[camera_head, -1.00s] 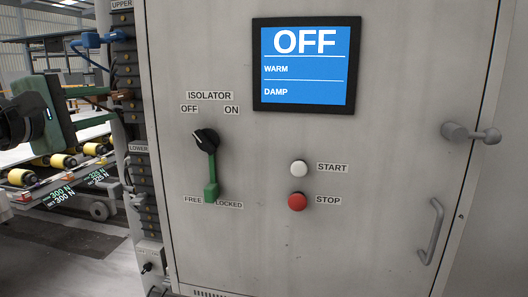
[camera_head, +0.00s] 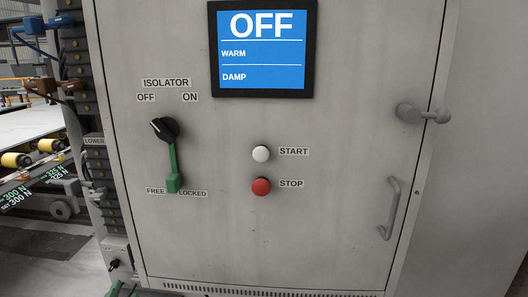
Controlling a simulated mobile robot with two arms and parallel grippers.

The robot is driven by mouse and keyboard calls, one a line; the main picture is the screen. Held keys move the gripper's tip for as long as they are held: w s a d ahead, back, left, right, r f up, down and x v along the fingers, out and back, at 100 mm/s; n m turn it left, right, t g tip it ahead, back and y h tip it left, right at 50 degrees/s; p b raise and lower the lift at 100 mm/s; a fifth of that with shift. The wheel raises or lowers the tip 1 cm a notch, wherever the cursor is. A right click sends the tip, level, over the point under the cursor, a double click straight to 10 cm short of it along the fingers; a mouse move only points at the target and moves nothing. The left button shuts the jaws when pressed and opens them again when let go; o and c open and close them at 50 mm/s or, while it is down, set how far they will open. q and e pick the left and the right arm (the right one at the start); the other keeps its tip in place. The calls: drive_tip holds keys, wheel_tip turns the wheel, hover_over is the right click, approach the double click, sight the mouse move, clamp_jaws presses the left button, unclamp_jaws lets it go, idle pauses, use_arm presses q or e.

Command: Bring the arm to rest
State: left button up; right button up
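A grey cabinet (camera_head: 330,215) fills most of the view. Its blue screen (camera_head: 262,50) reads OFF, WARM and DAMP. The black isolator knob (camera_head: 164,130) has its white mark toward OFF. A green lever (camera_head: 174,170) hangs below the knob, its end by the FREE and LOCKED labels. Only a small green sliver, which seems to be my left gripper (camera_head: 122,290), shows at the bottom left edge, below and apart from the controls. Its fingers cannot be made out. My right gripper is out of view.
A white START button (camera_head: 261,154) and a red STOP button (camera_head: 261,186) sit on the door. A round-ended handle (camera_head: 423,113) and a grey pull handle (camera_head: 389,208) stick out at right. A roller line (camera_head: 30,165) stands at left.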

use_arm(q)
drive_tip(key=s+d+f+n+g+h, duration=0.1)
drive_tip(key=s+d+f+n+g, duration=0.2)
drive_tip(key=s+f, duration=0.45)
drive_tip(key=s+d+f+n+g+h, duration=0.1)
drive_tip(key=s+d+f+g+h, duration=0.15)
drive_tip(key=s+f+g, duration=0.4)
drive_tip(key=s+d+f+n+g+h, duration=0.1)
drive_tip(key=s+d+f+n+g, duration=0.15)
drive_tip(key=s+f, duration=0.65)
wheel_tip(320, 180, down, 23)
drive_tip(key=s+g, duration=0.1)
drive_tip(key=s+a+f+m+g, duration=0.1)
drive_tip(key=s+a+f, duration=0.1)
drive_tip(key=s+f, duration=1.5)
drive_tip(key=shift+s+a+f, duration=0.2)
drive_tip(key=shift+s+f, duration=0.15)
drive_tip(key=shift+f, duration=0.15)
drive_tip(key=shift+r, duration=0.1)
